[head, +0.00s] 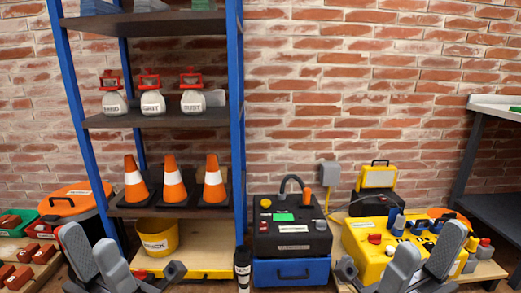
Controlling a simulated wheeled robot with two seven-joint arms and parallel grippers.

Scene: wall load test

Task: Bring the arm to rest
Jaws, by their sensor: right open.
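My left gripper (96,245) is at the lower left, its grey pads pointing up, in front of the shelf's left side. The gap between its pads is hard to judge, and I see nothing held in it. My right gripper (425,250) is at the lower right, open, its grey pads apart in front of the yellow machine (369,252). I see nothing between them. It hides part of that machine.
A blue-post shelf (239,130) holds orange cones (172,183) and labelled bottles (152,103). A yellow bucket (157,236) stands low on it. A black box (289,238) sits on a blue case (291,272). A grey bench (497,112) stands right, brick bins left.

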